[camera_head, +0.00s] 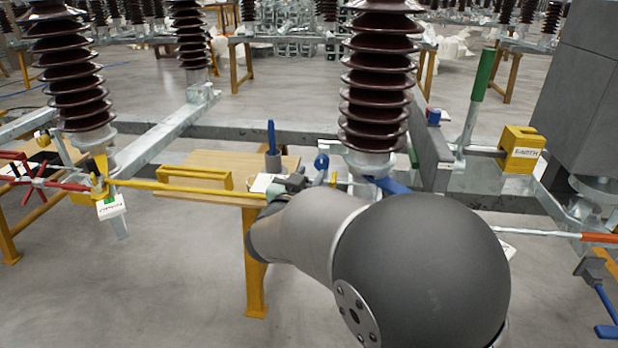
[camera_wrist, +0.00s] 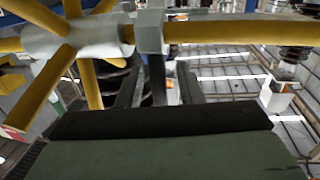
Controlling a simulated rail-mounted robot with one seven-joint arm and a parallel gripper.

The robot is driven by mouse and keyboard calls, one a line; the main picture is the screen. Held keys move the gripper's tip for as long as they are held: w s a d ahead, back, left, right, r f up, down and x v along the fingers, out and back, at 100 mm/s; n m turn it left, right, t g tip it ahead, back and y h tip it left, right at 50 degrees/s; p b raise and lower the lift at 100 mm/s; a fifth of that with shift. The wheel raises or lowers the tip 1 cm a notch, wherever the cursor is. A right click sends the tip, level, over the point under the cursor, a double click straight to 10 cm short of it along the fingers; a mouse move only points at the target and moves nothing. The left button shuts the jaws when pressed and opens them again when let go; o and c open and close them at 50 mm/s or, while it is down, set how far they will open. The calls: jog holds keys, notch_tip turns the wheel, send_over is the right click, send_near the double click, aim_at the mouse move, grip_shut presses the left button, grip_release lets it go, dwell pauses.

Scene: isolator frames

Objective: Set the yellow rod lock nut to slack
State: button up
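The yellow rod (camera_head: 190,187) runs level from the left insulator's base toward my arm in the head view. In the wrist view the rod (camera_wrist: 230,31) crosses the top. A grey lock nut (camera_wrist: 150,32) sits around it, right of a grey hub (camera_wrist: 75,39) with yellow spokes. A dark bar (camera_wrist: 158,78) hangs below the nut; whether it is joined to the nut is unclear. My gripper (camera_wrist: 160,85) is open just below the nut, its fingers on either side of the bar with gaps visible. My arm hides the rod's right end in the head view.
A wooden-topped yellow bench (camera_head: 205,165) with a yellow handle lies behind the rod. A blue upright tool (camera_head: 271,140) stands near my wrist. Red spokes (camera_head: 38,184) are at the far left. A yellow earth box (camera_head: 521,150) and green-handled lever (camera_head: 483,75) stand at right.

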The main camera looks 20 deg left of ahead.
grip_shut()
